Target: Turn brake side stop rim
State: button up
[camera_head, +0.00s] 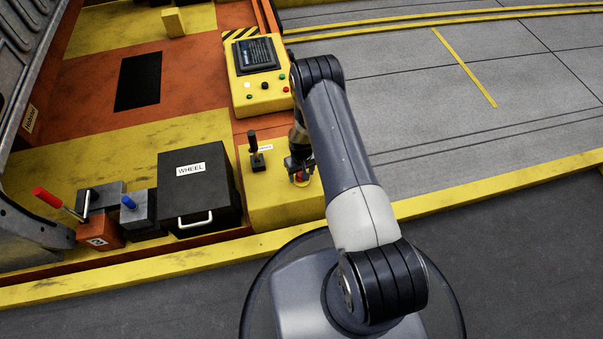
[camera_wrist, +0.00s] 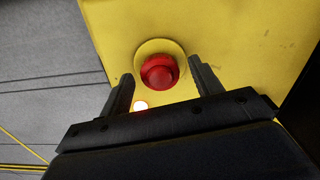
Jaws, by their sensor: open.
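A red mushroom-shaped stop button (camera_wrist: 160,72) sits on a round yellow base on a yellow panel (camera_wrist: 105,20). In the wrist view its red rim is fully visible, between and slightly beyond my fingertips. My gripper (camera_wrist: 163,82) is open, with one finger to each side of the button and gaps showing on both sides. In the head view my gripper (camera_head: 299,163) is above the button (camera_head: 301,178) on the yellow console (camera_head: 285,208), and my arm comes in from the right. The gripper partly hides the button there. Whether a fingertip touches the rim cannot be told.
A black lever (camera_head: 256,155) stands left of the button. A black box labelled WHEEL (camera_head: 200,192) is further left, near red-handled (camera_head: 48,198) and blue-tipped levers. A yellow control panel with a screen (camera_head: 258,75) lies behind. A small glowing light (camera_wrist: 140,106) shows near the left finger.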

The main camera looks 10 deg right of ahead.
jog(key=c, duration=1)
jog(key=m+b, duration=0.2)
jog(key=m, duration=0.1)
jog(key=shift+f, duration=0.1)
jog(key=shift+m+b, duration=1)
jog(key=shift+m, duration=1.5)
